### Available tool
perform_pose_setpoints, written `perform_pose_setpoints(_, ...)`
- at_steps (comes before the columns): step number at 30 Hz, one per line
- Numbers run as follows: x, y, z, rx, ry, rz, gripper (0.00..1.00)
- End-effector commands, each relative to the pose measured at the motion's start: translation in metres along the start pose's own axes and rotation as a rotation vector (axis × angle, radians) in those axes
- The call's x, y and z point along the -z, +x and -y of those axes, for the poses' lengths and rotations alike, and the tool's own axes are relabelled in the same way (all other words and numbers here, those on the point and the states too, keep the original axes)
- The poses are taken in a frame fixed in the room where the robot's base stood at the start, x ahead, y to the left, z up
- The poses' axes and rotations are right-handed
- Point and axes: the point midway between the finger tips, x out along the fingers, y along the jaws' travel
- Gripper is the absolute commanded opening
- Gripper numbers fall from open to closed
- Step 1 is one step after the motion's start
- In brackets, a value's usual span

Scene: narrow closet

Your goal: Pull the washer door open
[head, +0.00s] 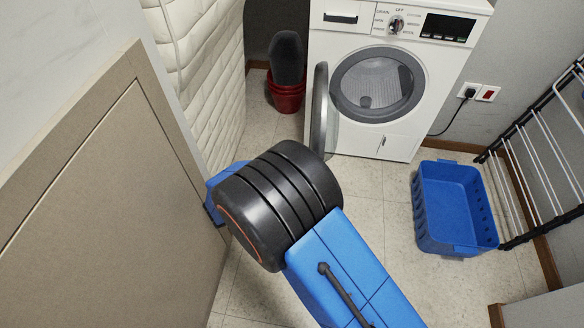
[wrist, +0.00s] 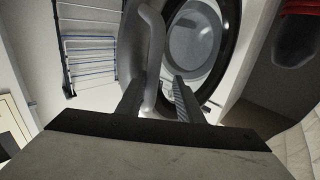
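The white washer (head: 345,95) stands at the back. Its round door (head: 320,110) is swung out from the front on the left and shows nearly edge-on. The round opening (head: 376,85) with its grey ring and drum is in plain view. My gripper is hidden behind my arm in the head view. In the wrist view my gripper (wrist: 158,78) is open, its two fingers apart. The door's grey curved rim (wrist: 150,45) runs by the left finger, partly in the gap between the fingers. I cannot tell whether they touch.
A blue basket (head: 455,210) stands on the floor at the right, with a drying rack (head: 540,150) beside it. Red buckets (head: 287,95) stand left of the washer. A beige cabinet panel (head: 110,220) closes the left side. Floor between washer and basket is clear.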

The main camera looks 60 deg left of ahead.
Motion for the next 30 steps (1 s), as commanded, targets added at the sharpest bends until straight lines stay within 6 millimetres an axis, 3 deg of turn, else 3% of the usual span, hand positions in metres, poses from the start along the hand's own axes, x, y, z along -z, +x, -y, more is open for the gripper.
perform_pose_setpoints(10,0.011,0.000,0.000,0.000,0.001,0.000,0.33)
perform_pose_setpoints(22,0.083,0.000,0.004,0.001,0.011,-0.007,0.33)
perform_pose_setpoints(30,0.101,0.001,0.003,0.000,0.004,-0.003,0.33)
